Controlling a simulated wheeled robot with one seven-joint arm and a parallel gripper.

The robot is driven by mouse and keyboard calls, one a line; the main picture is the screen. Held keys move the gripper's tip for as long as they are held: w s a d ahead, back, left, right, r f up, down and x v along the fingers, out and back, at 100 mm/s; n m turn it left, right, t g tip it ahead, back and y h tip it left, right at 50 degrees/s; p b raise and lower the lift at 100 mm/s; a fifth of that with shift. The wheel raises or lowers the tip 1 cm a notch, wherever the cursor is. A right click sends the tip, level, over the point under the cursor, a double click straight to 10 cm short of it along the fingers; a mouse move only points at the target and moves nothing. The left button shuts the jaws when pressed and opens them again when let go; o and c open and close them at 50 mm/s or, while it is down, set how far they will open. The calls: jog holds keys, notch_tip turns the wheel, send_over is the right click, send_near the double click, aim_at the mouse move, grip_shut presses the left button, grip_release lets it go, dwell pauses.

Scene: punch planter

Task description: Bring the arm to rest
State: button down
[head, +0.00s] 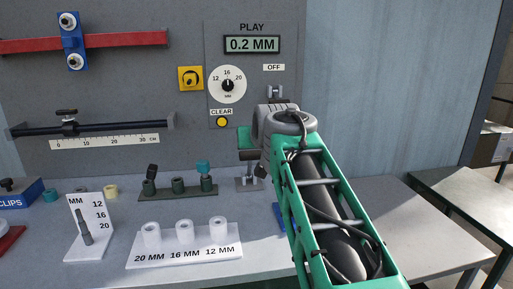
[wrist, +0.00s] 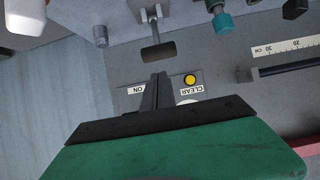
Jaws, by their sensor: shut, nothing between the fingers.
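My green arm reaches up from the lower right in the head view to my gripper (head: 246,145), in front of the grey panel (head: 190,120) below the OFF label (head: 274,67). Its fingers are hard to make out there. In the wrist view my gripper (wrist: 160,76) has its black fingers together, with nothing between them. I cannot tell whether the fingertips touch the panel.
The panel carries a display (head: 252,44) reading 0.2 MM, a white dial (head: 228,84) and a yellow button (head: 222,122). White cylinders (head: 184,231) stand on a labelled white base on the bench. A lower table (head: 470,195) is at the right.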

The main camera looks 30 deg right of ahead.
jog(key=shift+v, duration=1.15)
jog(key=shift+w+r, duration=0.1)
jog(key=shift+r, duration=0.05)
jog(key=s+a+f+n+g+y+p, duration=0.2)
jog(key=s+a+f+g+p, duration=0.2)
jog(key=s+a+p, duration=0.5)
jog(key=s+a+f+n+g+y+p, duration=0.1)
jog(key=s+a+f+g+p, duration=0.3)
jog(key=s+p, duration=0.8)
jog(key=a+f+p, duration=0.1)
jog(key=a+f, duration=0.1)
jog(key=a, duration=0.2)
jog(key=shift+s+a+n+y, duration=0.35)
jog(key=shift+a+n+y, duration=0.05)
